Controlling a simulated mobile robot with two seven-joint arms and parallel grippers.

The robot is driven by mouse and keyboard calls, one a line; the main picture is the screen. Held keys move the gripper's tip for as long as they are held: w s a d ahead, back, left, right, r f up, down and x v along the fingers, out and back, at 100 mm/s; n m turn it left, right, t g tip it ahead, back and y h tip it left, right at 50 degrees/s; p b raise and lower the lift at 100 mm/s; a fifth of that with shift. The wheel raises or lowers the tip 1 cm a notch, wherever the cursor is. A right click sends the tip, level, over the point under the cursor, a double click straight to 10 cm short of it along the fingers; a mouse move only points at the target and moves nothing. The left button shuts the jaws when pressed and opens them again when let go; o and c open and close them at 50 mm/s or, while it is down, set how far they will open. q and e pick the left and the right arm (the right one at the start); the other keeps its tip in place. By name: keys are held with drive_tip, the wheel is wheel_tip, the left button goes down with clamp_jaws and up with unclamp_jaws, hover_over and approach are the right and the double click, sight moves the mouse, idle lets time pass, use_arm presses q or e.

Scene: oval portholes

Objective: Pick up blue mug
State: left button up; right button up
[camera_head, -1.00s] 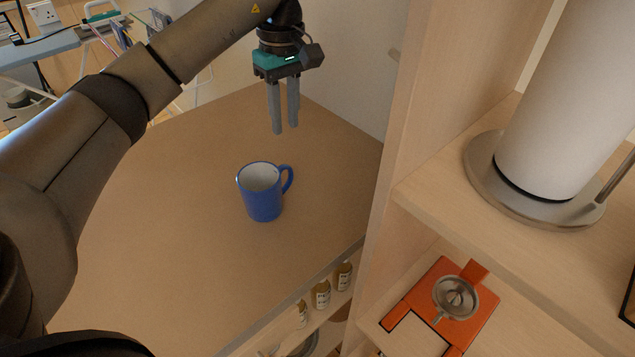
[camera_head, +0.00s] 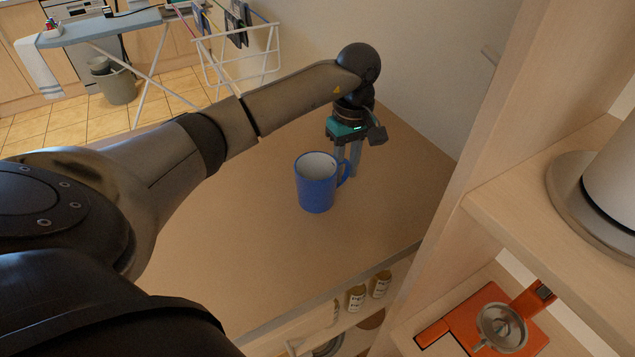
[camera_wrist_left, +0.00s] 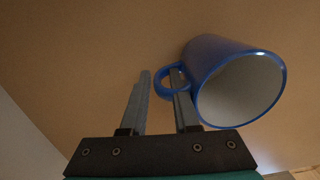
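The blue mug (camera_head: 314,190) stands upright on the brown tabletop, with its white inside showing and its handle to the right. My left gripper (camera_head: 348,172) points down at the handle side of the mug, and its fingers are partly hidden behind it. In the left wrist view the mug (camera_wrist_left: 215,65) is at the right, and the fingers (camera_wrist_left: 161,75) are apart. The handle's outer curve lies between the fingertips. The right finger overlaps the handle loop and seems to pass through it. A gap shows between the left finger and the handle. My right gripper is not seen.
A wooden shelf unit (camera_head: 478,215) stands to the right of the table (camera_head: 240,250), holding an orange object (camera_head: 490,320) on a lower shelf. Small jars (camera_head: 356,298) sit under the table edge. A drying rack (camera_head: 235,50) stands behind. The tabletop around the mug is clear.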

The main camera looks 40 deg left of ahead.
use_arm(q)
drive_tip(key=shift+f, duration=0.95)
clamp_jaws()
drive_tip(key=shift+r, duration=0.1)
idle(0.5)
